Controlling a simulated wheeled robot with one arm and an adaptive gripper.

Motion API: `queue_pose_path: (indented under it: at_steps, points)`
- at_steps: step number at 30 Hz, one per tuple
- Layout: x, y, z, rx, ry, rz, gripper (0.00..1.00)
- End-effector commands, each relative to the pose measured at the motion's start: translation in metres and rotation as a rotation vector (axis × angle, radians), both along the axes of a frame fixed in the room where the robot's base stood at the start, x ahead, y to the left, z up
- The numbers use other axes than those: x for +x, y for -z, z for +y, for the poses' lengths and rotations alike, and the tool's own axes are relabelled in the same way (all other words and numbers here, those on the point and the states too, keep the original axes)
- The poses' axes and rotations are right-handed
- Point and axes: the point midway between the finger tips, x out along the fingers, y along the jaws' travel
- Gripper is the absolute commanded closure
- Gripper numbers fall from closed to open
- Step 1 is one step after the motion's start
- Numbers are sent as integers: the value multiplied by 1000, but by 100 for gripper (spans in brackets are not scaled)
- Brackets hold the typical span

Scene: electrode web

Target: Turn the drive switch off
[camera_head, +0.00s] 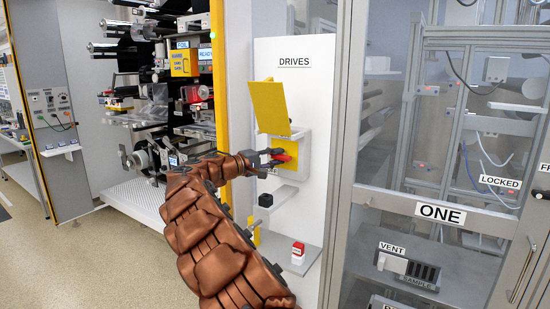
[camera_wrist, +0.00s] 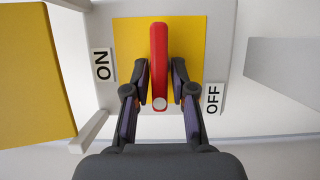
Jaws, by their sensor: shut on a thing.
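In the wrist view the red handle (camera_wrist: 159,45) stands straight up the picture. The ON label (camera_wrist: 103,65) is on its left and the OFF label (camera_wrist: 213,98) on its right, both turned sideways. My gripper (camera_head: 270,157) is shut on the handle, one finger on each side, as the wrist view (camera_wrist: 160,80) shows. The yellow cover (camera_head: 269,107) is raised above the switch; it also shows in the wrist view (camera_wrist: 32,85).
A red and white block (camera_head: 298,252) stands on a lower ledge. A glass door marked ONE (camera_head: 440,213) is to the right. Machine rollers are to the left.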

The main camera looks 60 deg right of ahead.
Motion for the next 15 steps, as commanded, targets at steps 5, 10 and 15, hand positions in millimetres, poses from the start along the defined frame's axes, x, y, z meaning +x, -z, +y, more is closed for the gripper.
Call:
queue_pose_path:
  at_steps: [5, 10, 15]
  points:
    - [-1, -1, -1, -1, 1, 5, 100]
    - [-1, -1, -1, -2, 1, 4, 100]
    - [-1, -1, -1, -1, 1, 4, 64]
